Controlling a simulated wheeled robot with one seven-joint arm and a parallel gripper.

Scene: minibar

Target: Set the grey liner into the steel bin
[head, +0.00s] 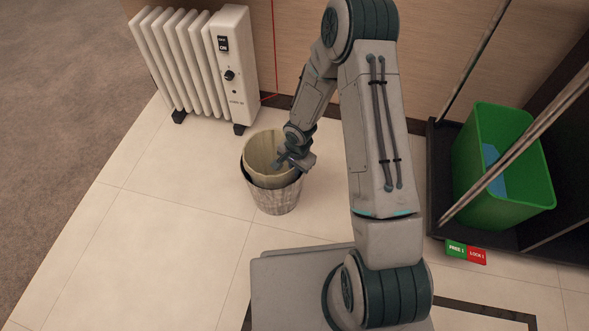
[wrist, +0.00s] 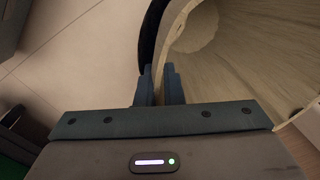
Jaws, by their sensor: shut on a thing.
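The liner (head: 261,147), a pale beige-grey tub, stands partly inside the steel bin (head: 277,202). Its rim rises above the bin's dark rim, and its lower part is hidden by the bin. My gripper (head: 281,163) is shut on the liner's wall at the right side of its opening. In the wrist view my gripper's fingers (wrist: 161,86) pinch the liner's edge, with the liner's curved inside (wrist: 232,60) to the right. A dark curved edge, apparently the bin's rim (wrist: 149,35), shows just left of the liner wall. I cannot tell whether the liner touches the bin's bottom.
A white oil radiator (head: 190,65) stands behind left of the bin, near the wall. A green bucket (head: 503,165) sits on a dark cart or shelf (head: 437,190) at the right, with long poles slanting across. The tiled floor (head: 150,240) left of the bin is clear.

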